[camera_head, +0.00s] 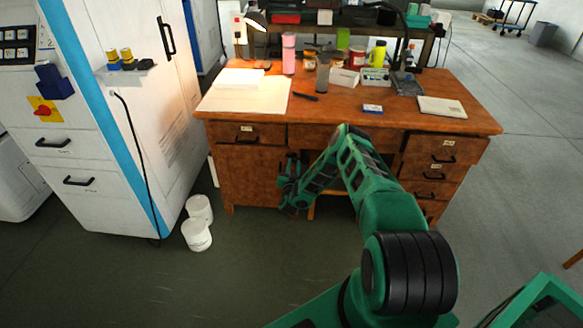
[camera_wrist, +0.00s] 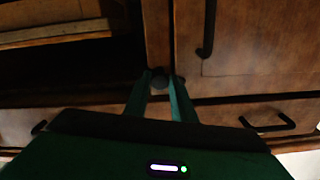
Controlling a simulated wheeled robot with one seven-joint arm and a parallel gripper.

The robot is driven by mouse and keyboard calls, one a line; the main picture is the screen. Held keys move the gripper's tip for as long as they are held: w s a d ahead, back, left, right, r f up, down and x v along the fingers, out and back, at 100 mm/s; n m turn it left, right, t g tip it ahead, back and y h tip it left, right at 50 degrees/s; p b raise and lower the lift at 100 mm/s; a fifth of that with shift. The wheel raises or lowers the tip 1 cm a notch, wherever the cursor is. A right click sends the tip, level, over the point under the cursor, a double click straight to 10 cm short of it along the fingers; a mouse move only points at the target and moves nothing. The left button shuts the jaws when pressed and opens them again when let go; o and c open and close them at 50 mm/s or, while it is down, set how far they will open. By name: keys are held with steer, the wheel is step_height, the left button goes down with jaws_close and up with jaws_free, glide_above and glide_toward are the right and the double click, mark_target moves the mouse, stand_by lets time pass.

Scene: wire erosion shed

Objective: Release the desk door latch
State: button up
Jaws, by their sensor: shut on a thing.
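The wooden desk (camera_head: 400,111) stands ahead, with a door (camera_head: 240,176) low on its left side, under a drawer. In the wrist view the door (camera_wrist: 250,62) has a dark vertical handle (camera_wrist: 207,28) and looks shut. The latch, a small dark knob (camera_wrist: 160,79), is on the frame post beside the door edge. My gripper (camera_wrist: 163,81) has its two green fingers on either side of the knob and is shut on it. In the head view my gripper (camera_head: 287,181) is by the door's right edge, and my arm hides part of the desk's middle.
A white cabinet (camera_head: 110,180) stands left of the desk, with two white tubs (camera_head: 197,234) on the floor between them. Papers, bottles and boxes cover the desk top. The desk has several drawers (camera_head: 440,150) on its right. The floor before the door is clear.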

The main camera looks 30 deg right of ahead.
steer(key=m, duration=0.3)
steer(key=shift+w+a+m, duration=0.1)
steer(key=shift+a+m, duration=0.15)
steer(key=shift+m, duration=0.15)
steer(key=m, duration=0.3)
steer(key=shift+m, duration=0.3)
steer(key=m, duration=0.6)
steer(key=shift+m, duration=0.3)
steer(key=o, duration=1.1)
steer(key=shift+d, duration=0.15)
steer(key=shift+c, duration=0.2)
steer(key=v, duration=1.1)
